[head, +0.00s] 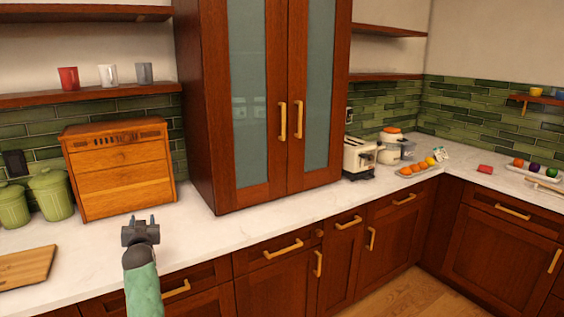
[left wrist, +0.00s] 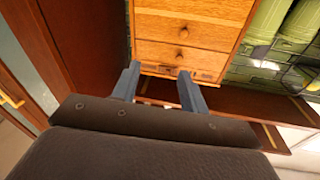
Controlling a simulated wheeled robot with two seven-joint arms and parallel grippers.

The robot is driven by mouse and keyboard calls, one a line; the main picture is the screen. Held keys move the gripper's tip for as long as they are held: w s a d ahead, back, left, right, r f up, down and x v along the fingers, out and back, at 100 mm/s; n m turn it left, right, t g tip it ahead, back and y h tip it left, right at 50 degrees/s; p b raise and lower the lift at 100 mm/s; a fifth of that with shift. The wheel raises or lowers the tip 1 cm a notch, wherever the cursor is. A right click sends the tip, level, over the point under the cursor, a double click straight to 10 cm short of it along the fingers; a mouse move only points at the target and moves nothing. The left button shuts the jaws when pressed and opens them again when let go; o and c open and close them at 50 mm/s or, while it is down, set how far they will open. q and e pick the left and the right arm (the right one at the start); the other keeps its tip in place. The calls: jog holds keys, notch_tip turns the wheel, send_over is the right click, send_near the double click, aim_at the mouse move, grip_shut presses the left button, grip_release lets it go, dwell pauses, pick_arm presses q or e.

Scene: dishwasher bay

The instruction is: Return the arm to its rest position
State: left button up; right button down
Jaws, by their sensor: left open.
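My left gripper (head: 140,222) is above the front part of the white counter (head: 215,232), in front of the wooden bread box, and points toward the back wall. Its two fingers are apart with nothing between them. In the left wrist view the open fingers of the left gripper (left wrist: 158,86) stand in front of the wooden bread box (left wrist: 190,35), which appears upside down there. I cannot tell from these frames whether the fingers are clear of it, but they look apart from it in the head view. My right gripper is not in view.
The bread box (head: 118,170) stands by the green canisters (head: 50,194), with a cutting board (head: 27,268) at far left. A tall cabinet (head: 262,100) rises from the counter on the right. A shelf (head: 90,95) holds cups. A toaster (head: 359,157) and fruit trays stand farther right.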

pick_arm(q)
jog(key=s+d+f+m+g+h, duration=0.1)
jog(key=s+d+f+g+h, duration=0.1)
jog(key=s+d+f, duration=0.4)
jog(key=s+d+f+m+g+h, duration=0.1)
jog(key=s+d+f+g, duration=0.15)
jog(key=s+f, duration=0.65)
jog(key=s+d+f+m+g+h, duration=0.1)
jog(key=s+d+f+g+h, duration=0.1)
jog(key=s+d+f, duration=0.45)
jog(key=s+d+f+m+g+h, duration=0.1)
jog(key=s+d+f+g, duration=0.15)
jog(key=s, duration=0.85)
jog(key=s+d+f+g, duration=0.2)
jog(key=s+d, duration=0.2)
jog(key=s, duration=0.7)
jog(key=s+d+f+m+g+h, duration=0.1)
jog(key=s+d+f+g, duration=0.2)
jog(key=s, duration=0.9)
jog(key=s+d+f+g, duration=0.1)
jog(key=d+f, duration=0.1)
jog(key=f, duration=1.2)
jog(key=s+d+f, duration=0.2)
jog(key=f, duration=1.3)
jog(key=shift+d+f+g+h, duration=0.15)
jog(key=shift+d+g+h, duration=0.25)
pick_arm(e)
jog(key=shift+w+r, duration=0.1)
